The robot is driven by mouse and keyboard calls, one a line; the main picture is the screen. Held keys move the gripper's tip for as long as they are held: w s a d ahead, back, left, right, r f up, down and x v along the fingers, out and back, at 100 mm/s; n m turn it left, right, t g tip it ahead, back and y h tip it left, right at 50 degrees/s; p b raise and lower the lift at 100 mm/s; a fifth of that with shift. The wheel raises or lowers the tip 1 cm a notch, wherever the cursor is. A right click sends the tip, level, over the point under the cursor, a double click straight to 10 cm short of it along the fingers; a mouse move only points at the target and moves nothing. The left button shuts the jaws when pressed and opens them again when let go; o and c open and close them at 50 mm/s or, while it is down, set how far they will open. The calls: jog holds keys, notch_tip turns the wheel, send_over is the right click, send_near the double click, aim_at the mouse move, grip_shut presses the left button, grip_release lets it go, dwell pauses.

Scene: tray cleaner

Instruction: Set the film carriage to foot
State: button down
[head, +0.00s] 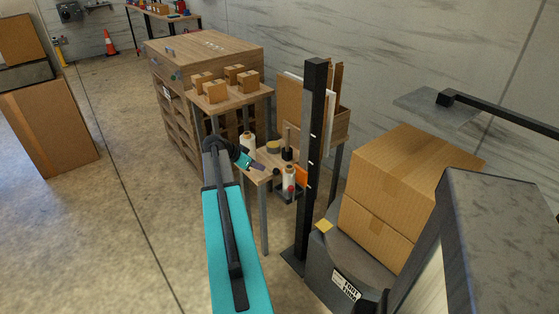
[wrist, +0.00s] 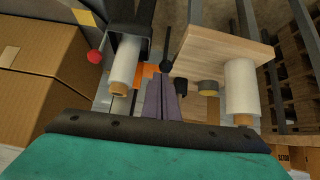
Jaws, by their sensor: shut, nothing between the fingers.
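The film carriage (head: 287,195) is a dark bracket low to middle on the black mast (head: 315,125). It holds a white film roll (head: 289,178) with a red knob (head: 291,188). In the wrist view the roll (wrist: 126,66) and the red knob (wrist: 95,57) are at upper left, and the dark carriage frame (wrist: 127,30) is behind them. My gripper (head: 259,167) is left of the carriage in the head view, apart from it. Its purple fingers (wrist: 161,98) are together and empty. White marks show along the mast.
A small wooden table (head: 262,157) with another white roll (head: 246,141) and a tape roll stands behind my gripper. Stacked cardboard boxes (head: 405,180) stand right of the mast. A grey machine base with a "FOOT" label (head: 346,285) is in front.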

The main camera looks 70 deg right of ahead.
notch_tip(320, 180, up, 6)
jog(key=s+d+p, duration=0.2)
jog(key=shift+s+m+p, duration=0.3)
jog(key=shift+f, duration=0.1)
jog(key=f+p+x, duration=0.1)
jog(key=x, duration=0.5)
jog(key=a+p+x, duration=0.1)
jog(key=p+x, duration=0.1)
jog(key=x, duration=0.4)
jog(key=shift+w+f, duration=0.3)
jog(key=shift+f, duration=0.35)
jog(key=shift+a+f, duration=0.1)
jog(key=shift+f, duration=0.05)
